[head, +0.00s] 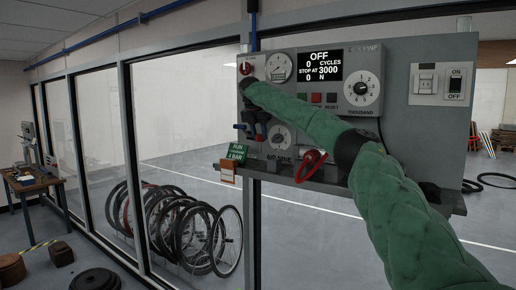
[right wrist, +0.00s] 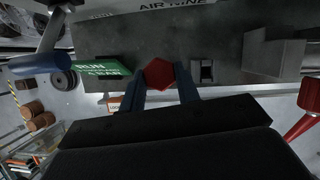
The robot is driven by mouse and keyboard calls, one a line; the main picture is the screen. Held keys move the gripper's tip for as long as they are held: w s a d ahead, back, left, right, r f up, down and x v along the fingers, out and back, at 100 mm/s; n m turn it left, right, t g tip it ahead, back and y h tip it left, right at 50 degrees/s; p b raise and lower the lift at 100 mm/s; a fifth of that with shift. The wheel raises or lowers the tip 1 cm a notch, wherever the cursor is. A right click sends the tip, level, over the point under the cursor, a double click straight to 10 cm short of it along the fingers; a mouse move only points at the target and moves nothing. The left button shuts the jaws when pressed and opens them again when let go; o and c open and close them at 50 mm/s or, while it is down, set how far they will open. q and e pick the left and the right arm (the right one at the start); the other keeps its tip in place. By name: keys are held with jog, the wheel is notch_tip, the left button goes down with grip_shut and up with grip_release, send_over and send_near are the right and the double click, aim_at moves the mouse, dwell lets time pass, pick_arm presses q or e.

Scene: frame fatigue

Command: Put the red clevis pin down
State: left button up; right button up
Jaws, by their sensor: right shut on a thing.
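The red clevis pin (right wrist: 158,73) shows in the right wrist view as a red, six-sided head between the tips of my right gripper (right wrist: 163,84). The gripper's two dark blue fingers are shut on it. In the head view my right gripper (head: 254,128) is in front of the grey panel (head: 420,130), above its lower ledge. The pin's lower part is hidden, and I cannot tell whether it touches the ledge. My left gripper is in neither view.
A green RUN sign (right wrist: 103,68) and a blue lever (right wrist: 38,64) are left of the pin. A small square fitting (right wrist: 207,71) and a grey block (right wrist: 274,66) are right of it. A red handle (head: 310,165) sticks out from the panel.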

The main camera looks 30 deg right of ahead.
aim_at(257, 141)
jog(key=f, duration=0.1)
jog(key=w+f+p, duration=0.1)
jog(key=f, duration=0.1)
jog(key=f+p, duration=0.1)
jog(key=shift+w+a+f, duration=0.25)
jog(key=shift+w, duration=0.05)
jog(key=shift+s+d+f, duration=0.1)
jog(key=shift+s+f, duration=0.2)
jog(key=shift+f, duration=0.15)
jog(key=shift+s+f, duration=0.15)
jog(key=shift+f, duration=0.25)
jog(key=shift+w+f, duration=0.1)
jog(key=shift+w, duration=0.15)
jog(key=o, duration=1.1)
jog(key=shift+w, duration=0.15)
jog(key=shift+c, duration=0.2)
jog(key=shift+s, duration=0.25)
jog(key=shift+r, duration=0.3)
jog(key=shift+a+r+b, duration=0.3)
jog(key=shift+b, duration=0.25)
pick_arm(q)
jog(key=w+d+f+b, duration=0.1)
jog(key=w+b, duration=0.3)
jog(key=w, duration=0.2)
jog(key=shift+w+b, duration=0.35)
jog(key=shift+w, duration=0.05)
pick_arm(e)
jog(key=v, duration=1.1)
